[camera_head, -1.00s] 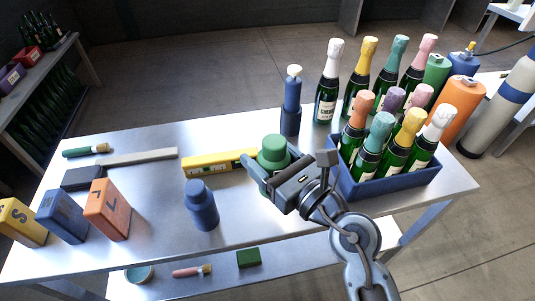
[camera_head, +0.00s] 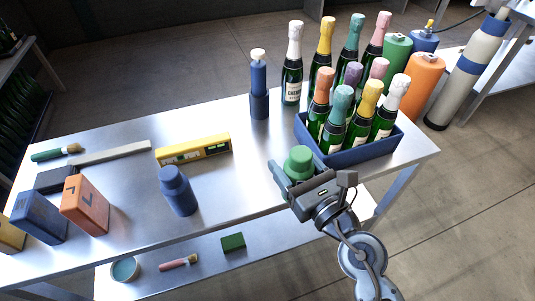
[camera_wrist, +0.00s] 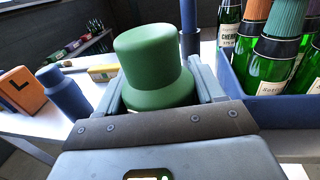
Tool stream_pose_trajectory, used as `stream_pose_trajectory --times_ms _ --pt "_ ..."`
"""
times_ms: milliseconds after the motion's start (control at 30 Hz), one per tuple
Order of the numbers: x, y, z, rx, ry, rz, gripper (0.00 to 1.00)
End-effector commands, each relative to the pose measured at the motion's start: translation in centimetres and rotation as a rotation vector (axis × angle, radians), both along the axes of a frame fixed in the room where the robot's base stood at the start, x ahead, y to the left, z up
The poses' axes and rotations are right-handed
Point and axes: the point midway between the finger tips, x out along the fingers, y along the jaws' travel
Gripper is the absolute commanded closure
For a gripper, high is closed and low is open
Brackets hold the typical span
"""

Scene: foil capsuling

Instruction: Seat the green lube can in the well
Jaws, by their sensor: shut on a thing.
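The green lube can (camera_head: 298,160) has a wide body and a narrower cylindrical top. My gripper (camera_head: 300,172) is shut on it. In the wrist view the can (camera_wrist: 157,65) stands upright between the two fingers (camera_wrist: 160,95). In the head view it is near the table's front edge, just in front of the blue crate's left corner. The can's underside is hidden, so I cannot tell whether it touches the table. I cannot make out the well for certain in either view.
The blue crate (camera_head: 365,152) of foil-topped bottles is close behind my gripper. The metal table (camera_head: 235,185) is bare between bottle and can.

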Motion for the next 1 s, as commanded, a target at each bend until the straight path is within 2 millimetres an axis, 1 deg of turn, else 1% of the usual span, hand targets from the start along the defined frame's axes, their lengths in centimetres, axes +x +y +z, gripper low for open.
stream_pose_trajectory --times_ms 33,100,300,400,600,867,1000 --pt "-0.2 -1.2 -0.5 0.001 0.003 -0.034 0.8" --pt "-0.3 -2.8 -1.2 0.0 0.001 -0.084 0.8" --pt "-0.7 -7.4 -3.4 0.001 0.0 -0.23 0.8" --pt "-0.9 -9.3 -4.3 0.0 0.001 -0.292 0.8" --pt "-1.1 -11.7 -5.3 0.0 0.0 -0.365 0.8" --pt "-1.3 -14.2 -6.4 0.0 0.0 -0.443 0.8" --pt "-1.3 -14.3 -6.4 0.002 -0.002 -0.446 0.8"
